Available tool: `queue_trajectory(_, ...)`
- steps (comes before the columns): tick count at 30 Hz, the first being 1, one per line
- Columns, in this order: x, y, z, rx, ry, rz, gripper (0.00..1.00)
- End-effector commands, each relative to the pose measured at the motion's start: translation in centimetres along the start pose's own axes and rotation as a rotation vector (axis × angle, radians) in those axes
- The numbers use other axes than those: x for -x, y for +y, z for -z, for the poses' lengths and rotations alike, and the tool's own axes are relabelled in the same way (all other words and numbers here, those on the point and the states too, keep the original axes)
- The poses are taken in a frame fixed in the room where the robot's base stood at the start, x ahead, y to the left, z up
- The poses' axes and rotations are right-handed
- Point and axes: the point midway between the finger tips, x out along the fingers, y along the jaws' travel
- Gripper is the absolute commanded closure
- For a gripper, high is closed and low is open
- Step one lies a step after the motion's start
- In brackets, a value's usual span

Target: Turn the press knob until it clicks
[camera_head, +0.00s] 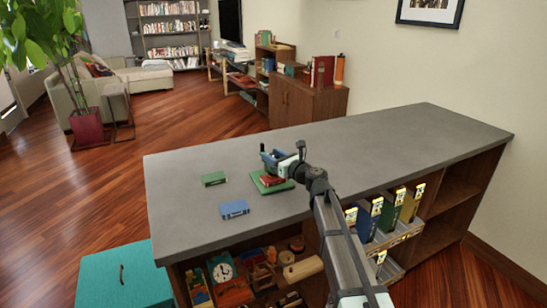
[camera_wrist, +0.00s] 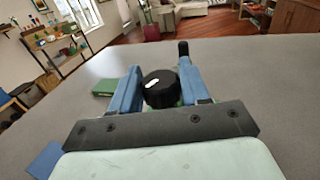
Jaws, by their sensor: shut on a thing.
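The press knob (camera_wrist: 160,92) is black and round with a white mark on its top, seen in the wrist view. My gripper (camera_wrist: 161,76) has its blue fingers on either side of the knob and is shut on it. A dark post (camera_wrist: 183,49) stands beyond the right finger in the wrist view.
On the grey counter (camera_head: 400,145), a green book (camera_head: 214,179) and a blue book (camera_head: 234,209) lie left of the press. The green book (camera_wrist: 105,87) and blue book (camera_wrist: 44,160) also show in the wrist view. The counter's right part is clear.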

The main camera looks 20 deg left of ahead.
Motion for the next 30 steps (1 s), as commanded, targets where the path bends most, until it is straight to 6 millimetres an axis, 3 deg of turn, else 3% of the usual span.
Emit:
queue_trajectory(12, -0.01, 0.17, 0.0, 0.0, 0.0, 0.267, 0.85)
queue_trajectory(30, -0.06, -0.01, 0.0, 0.0, 0.0, 0.372, 0.85)
